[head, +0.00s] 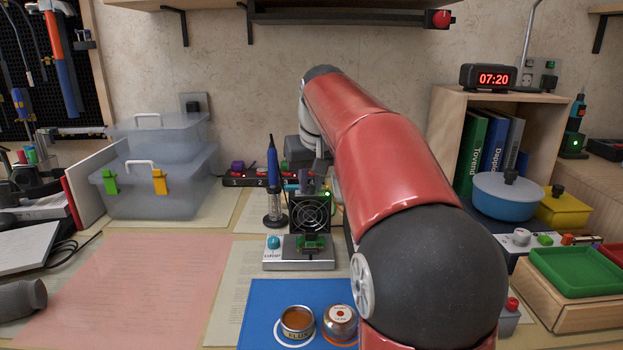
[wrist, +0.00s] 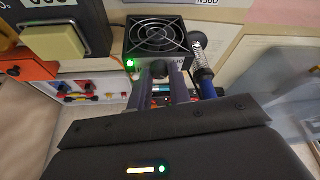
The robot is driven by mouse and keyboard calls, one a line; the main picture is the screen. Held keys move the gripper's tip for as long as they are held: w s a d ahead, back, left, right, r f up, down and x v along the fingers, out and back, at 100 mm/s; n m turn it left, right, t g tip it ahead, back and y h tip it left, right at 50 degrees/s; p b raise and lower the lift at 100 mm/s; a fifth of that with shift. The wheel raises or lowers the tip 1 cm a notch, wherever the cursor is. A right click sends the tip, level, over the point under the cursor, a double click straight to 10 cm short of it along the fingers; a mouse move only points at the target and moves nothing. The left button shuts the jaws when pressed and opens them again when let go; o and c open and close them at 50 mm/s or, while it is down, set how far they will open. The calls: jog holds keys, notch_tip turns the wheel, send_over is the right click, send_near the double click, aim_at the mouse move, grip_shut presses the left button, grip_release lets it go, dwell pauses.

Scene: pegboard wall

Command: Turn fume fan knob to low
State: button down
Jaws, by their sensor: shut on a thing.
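The fume fan (head: 311,213) is a small black box with a round grille, standing behind a small grey board stand. A green light glows at its upper right in the head view. The fan also shows at the top of the wrist view (wrist: 157,38), with its green light lit. Its dark round knob (wrist: 159,69) sits at the fan's edge, between my fingertips. My gripper (wrist: 161,78) is shut on this knob. In the head view, my gripper (head: 311,182) is just above the fan, partly hidden by my red arm. The knob's pointer and setting marks cannot be made out.
A blue soldering iron (head: 272,170) stands upright close left of the fan. A teal knob (head: 273,242) is on the board stand's left. A power strip (head: 245,181) lies behind. Two round tins (head: 298,322) sit on the blue mat (head: 258,312) in front. The pink sheet (head: 150,290) at left is clear.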

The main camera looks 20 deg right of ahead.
dwell(0.3)
jog(key=c, duration=1.3)
grip_release()
jog(key=shift+r, duration=0.1)
jog(key=v, duration=0.7)
jog(key=shift+r, duration=0.3)
jog(key=shift+s, duration=0.2)
